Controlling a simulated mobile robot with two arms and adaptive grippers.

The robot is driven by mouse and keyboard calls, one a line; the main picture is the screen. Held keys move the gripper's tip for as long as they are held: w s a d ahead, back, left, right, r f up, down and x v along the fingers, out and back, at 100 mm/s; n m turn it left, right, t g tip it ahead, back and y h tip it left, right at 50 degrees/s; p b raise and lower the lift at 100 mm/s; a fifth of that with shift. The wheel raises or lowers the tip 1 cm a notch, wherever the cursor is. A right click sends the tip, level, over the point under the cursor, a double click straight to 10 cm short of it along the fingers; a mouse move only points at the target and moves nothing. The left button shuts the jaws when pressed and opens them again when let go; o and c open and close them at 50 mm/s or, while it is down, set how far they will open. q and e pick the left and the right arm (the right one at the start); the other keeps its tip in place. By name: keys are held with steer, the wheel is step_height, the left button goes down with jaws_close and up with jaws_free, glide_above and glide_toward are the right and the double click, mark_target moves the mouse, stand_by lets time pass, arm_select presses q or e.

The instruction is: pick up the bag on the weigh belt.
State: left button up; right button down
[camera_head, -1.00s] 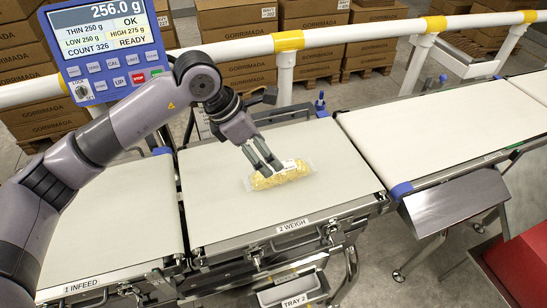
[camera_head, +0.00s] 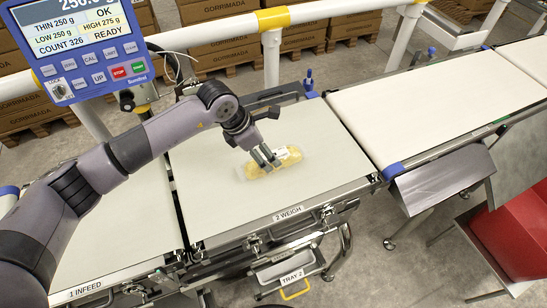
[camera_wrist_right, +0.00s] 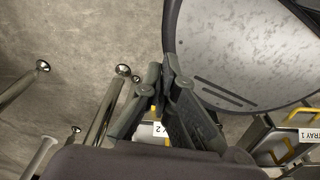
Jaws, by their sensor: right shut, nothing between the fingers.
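The bag (camera_head: 288,157) is a clear pack with yellow contents and a white label. It lies on the pale weigh belt (camera_head: 310,200), which is labelled "2 WEIGH". My left gripper (camera_head: 267,162) reaches down from the left over the bag's left part. Its two fingers look parted, with the tips at the bag; whether they touch it I cannot tell. The fingers hide part of the bag. My right gripper (camera_wrist_right: 163,88) shows in the right wrist view, shut and empty, away from the belt and above the floor.
The blue display box (camera_head: 80,45) stands at upper left near my left arm. The infeed belt (camera_head: 120,230) is left and a bare outfeed belt (camera_head: 430,100) right. A white rail (camera_head: 320,12) runs behind. A red bin (camera_head: 515,235) stands at right.

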mark_target(289, 155)
arm_select(q)
steer(key=shift+d+f, duration=0.1)
steer(key=shift+f, duration=0.1)
steer(key=x, duration=0.1)
steer(key=p+x, duration=0.2)
steer(key=x, duration=0.1)
steer(key=shift+s+f, duration=0.15)
steer(key=shift+s, duration=0.1)
steer(key=shift+d+f, duration=0.2)
steer(key=shift+f, duration=0.15)
arm_select(e)
steer(key=shift+s+a+r, duration=0.2)
steer(key=shift+a+r, duration=0.05)
steer(key=shift+r, duration=0.35)
steer(key=shift+s+a+r, duration=0.2)
steer(key=shift+a+r, duration=0.05)
steer(key=shift+r, duration=0.35)
arm_select(q)
steer(key=shift+c, duration=0.3)
arm_select(e)
steer(key=shift+d, duration=0.1)
arm_select(q)
steer(key=c, duration=1.3)
steer(key=shift+w+r, duration=0.1)
steer(key=shift+c, duration=0.5)
arm_select(e)
steer(key=shift+w+d, duration=0.15)
steer(key=shift+w, duration=0.1)
